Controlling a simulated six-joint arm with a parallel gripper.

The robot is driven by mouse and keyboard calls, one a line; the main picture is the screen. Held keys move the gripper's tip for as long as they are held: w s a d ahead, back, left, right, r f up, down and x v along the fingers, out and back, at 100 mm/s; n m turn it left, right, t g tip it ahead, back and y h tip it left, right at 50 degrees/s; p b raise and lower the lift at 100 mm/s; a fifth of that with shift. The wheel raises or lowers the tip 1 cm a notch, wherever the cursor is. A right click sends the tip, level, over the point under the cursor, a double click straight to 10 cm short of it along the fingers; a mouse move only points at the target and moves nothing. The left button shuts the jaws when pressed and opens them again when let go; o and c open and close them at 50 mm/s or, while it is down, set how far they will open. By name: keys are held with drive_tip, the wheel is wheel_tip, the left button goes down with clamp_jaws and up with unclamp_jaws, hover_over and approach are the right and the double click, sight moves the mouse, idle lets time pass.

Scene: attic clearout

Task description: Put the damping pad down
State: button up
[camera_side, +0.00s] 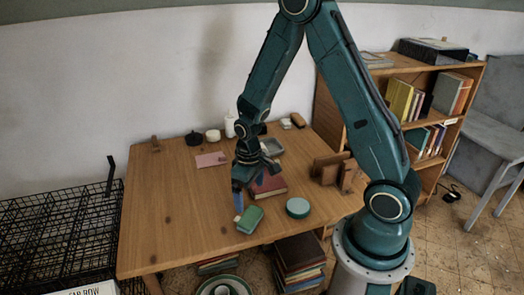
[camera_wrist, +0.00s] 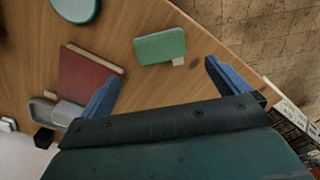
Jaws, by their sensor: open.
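A green rounded slab (camera_side: 250,220) lies on the wooden table near its front edge; it also shows in the wrist view (camera_wrist: 160,47). A small pale piece (camera_wrist: 178,62) pokes out at its edge. A flat pink piece (camera_side: 211,160) lies further back on the table. I cannot tell for certain which of these is the damping pad. My gripper (camera_side: 249,193) points down over the table, close behind the green slab. Its blue fingers stand apart in the wrist view (camera_wrist: 163,72), with nothing held between them.
A red book (camera_side: 269,187) lies beside my gripper, and a round green tin (camera_side: 298,207) right of the slab. A grey tray (camera_side: 271,147), dark pot (camera_side: 194,138) and white bottle (camera_side: 230,125) stand behind. The wooden table's (camera_side: 165,205) left half is mostly clear.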

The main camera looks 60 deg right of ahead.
drive_tip(key=shift+r, duration=0.95)
drive_tip(key=s+a+r+t, duration=0.1)
drive_tip(key=s+a+r, duration=0.1)
drive_tip(key=r, duration=0.6)
drive_tip(key=s+a+r+t, duration=0.2)
drive_tip(key=s+r, duration=0.1)
drive_tip(key=r, duration=0.5)
drive_tip(key=s+a+r+t, duration=0.2)
drive_tip(key=s+a+r, duration=0.1)
drive_tip(key=s+r, duration=0.5)
drive_tip(key=s, duration=0.3)
drive_tip(key=shift+r+t, duration=0.3)
drive_tip(key=shift+r, duration=0.1)
drive_tip(key=shift+c, duration=0.2)
